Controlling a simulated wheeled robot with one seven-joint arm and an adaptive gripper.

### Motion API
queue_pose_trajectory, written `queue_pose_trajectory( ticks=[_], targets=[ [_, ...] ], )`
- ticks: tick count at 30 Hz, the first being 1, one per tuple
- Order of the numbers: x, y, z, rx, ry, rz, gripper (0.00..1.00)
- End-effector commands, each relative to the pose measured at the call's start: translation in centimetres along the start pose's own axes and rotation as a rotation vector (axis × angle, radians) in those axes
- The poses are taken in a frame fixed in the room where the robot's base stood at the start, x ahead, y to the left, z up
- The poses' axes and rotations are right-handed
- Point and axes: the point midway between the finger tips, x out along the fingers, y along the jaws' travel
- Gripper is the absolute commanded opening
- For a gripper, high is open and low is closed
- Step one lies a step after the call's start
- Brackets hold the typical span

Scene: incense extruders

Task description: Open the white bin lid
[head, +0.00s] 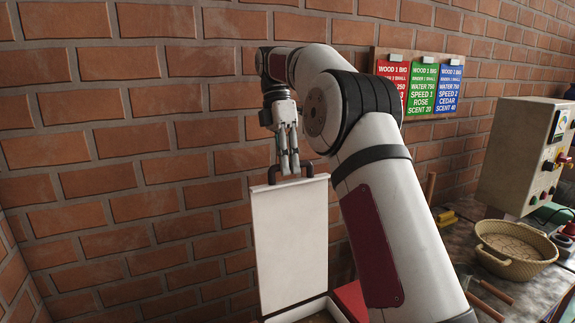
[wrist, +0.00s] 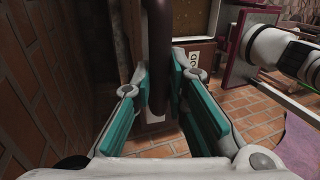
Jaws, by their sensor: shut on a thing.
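The white bin lid (head: 290,245) stands upright, swung up, in front of the brick wall in the head view. A dark handle (head: 309,168) runs along its top edge. My gripper (head: 290,168) points down at the handle and is shut on it. In the wrist view the handle (wrist: 158,45) is a dark bar between the teal pads of my gripper (wrist: 160,85). The white bin (head: 300,311) shows only its rim at the bottom of the head view; the rest is cut off or behind my arm.
The brick wall (head: 130,190) is close behind the lid. A red surface (head: 351,300) lies right of the bin. The workbench at right holds a woven basket (head: 515,248), a hammer (head: 485,290) and a control box (head: 520,155). Colored recipe cards (head: 422,88) hang on the wall.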

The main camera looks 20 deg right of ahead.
Motion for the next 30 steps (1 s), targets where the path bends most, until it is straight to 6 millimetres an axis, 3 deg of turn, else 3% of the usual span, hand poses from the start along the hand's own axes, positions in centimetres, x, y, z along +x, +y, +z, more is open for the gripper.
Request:
queue_pose_trajectory(
  ticks=[5, 6, 9, 23, 30],
  targets=[
    [0.7, 0.4, 0.1, 0.001, 0.001, -0.013, 0.0],
    [0.7, 0.4, 0.1, 0.001, 0.001, -0.013, 0.16],
    [0.7, 0.3, 0.1, 0.001, 0.001, -0.012, 0.35],
    [0.3, 0.0, 0.1, 0.001, 0.0, -0.006, 0.35],
    [0.4, -1.8, 0.1, 0.001, -0.001, -0.006, 0.35]
  ],
)
